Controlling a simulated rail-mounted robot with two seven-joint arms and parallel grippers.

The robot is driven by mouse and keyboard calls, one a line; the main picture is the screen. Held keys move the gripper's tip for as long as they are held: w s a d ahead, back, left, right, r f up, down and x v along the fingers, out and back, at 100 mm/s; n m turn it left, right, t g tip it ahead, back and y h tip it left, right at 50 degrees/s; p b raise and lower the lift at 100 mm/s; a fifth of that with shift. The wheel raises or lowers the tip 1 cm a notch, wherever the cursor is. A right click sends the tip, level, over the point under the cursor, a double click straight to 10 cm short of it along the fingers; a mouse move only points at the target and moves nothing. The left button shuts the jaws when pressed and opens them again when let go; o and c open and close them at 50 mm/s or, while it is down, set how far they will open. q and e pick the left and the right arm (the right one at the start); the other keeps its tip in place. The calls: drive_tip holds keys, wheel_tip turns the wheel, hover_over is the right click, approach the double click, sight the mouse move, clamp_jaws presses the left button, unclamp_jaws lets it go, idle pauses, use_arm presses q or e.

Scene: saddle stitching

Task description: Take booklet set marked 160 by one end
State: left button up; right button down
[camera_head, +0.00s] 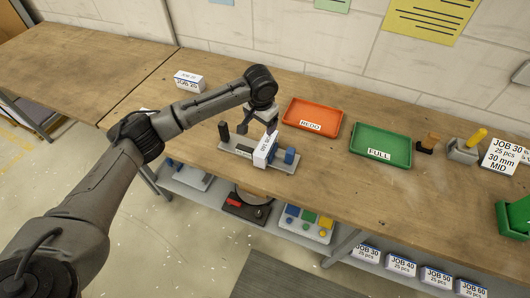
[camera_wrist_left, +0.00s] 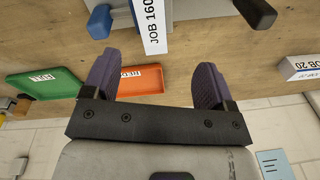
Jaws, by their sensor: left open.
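The booklet set marked 160 (camera_head: 265,149) is a white block on a grey fixture (camera_head: 228,148) near the table's front edge. In the left wrist view the set (camera_wrist_left: 153,28) shows its "JOB 160" label, upside up along its length. My left gripper (camera_head: 256,124) is above and behind the set, pointing down. Its two purple fingers (camera_wrist_left: 153,70) are apart and empty, with the near end of the set lined up between them just beyond the tips. The arm partly hides the area behind the gripper. My right gripper is not in view.
Blue (camera_head: 290,156) and dark (camera_head: 223,131) blocks flank the set on the fixture. An orange REDO tray (camera_head: 312,109) and a green FULL tray (camera_head: 383,137) lie to the right. A JOB 20 block (camera_head: 188,81) stands at back left. More job blocks (camera_head: 402,264) sit on the lower shelf.

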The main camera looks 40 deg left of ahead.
sight(262, 150)
use_arm(q)
drive_tip(key=f+n, duration=0.1)
drive_tip(key=f, duration=0.2)
drive_tip(key=f+n, duration=0.1)
drive_tip(key=f, duration=0.2)
drive_tip(key=s+d+f+n+b, duration=0.1)
drive_tip(key=f, duration=0.1)
drive_tip(key=shift+f+g+h, duration=0.4)
drive_tip(key=shift+w+f+b, duration=0.2)
drive_tip(key=shift+f+b, duration=0.15)
drive_tip(key=shift+f, duration=2.25)
drive_tip(key=shift+c, duration=0.3)
